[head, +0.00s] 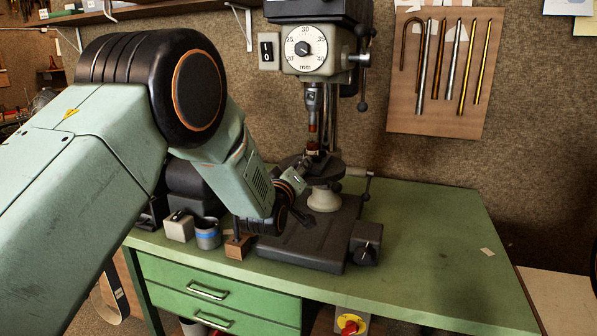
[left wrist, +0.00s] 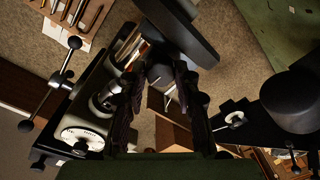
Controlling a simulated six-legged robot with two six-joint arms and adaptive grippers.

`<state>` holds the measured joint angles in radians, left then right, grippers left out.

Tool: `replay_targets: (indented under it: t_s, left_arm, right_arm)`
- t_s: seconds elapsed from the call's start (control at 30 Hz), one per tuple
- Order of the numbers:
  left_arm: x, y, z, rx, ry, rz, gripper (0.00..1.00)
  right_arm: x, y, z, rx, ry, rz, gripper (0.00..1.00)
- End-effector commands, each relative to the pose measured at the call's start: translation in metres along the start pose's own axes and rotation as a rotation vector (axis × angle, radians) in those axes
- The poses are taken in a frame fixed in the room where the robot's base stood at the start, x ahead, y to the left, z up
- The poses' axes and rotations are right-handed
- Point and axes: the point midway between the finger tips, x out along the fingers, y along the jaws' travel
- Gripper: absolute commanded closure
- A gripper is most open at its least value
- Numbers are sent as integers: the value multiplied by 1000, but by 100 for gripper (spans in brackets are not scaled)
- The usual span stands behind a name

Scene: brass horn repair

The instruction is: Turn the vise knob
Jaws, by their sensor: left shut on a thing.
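A drill press (head: 318,55) stands at the back of the green bench, and its round table (head: 328,172) carries a small clamped copper-coloured piece (head: 313,143). My left gripper (head: 304,166) reaches in at the left edge of this table. In the left wrist view its two dark fingers (left wrist: 158,72) stand on either side of a dark grey rounded part, which I take for the vise knob (left wrist: 160,76), beside a large dark disc (left wrist: 182,28). The gripper is shut on it. My own wrist hides most of the knob in the head view. My right gripper is not in view.
A black block (head: 366,242) sits at the base's right. The bench's right side is mostly clear.

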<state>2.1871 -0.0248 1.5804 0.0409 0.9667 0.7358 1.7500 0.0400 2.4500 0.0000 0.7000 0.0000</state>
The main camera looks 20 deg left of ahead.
Motion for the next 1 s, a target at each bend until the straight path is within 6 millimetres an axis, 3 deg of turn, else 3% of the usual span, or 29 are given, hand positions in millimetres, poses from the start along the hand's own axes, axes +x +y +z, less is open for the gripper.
replay_targets:
  t_s: [0.27,1.0]
  left_arm:
    - [0,-2,1,175,6,4,100]
    - [-1,-2,2,876,28,28,100]
  right_arm:
    - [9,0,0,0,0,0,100]
    - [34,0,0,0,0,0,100]
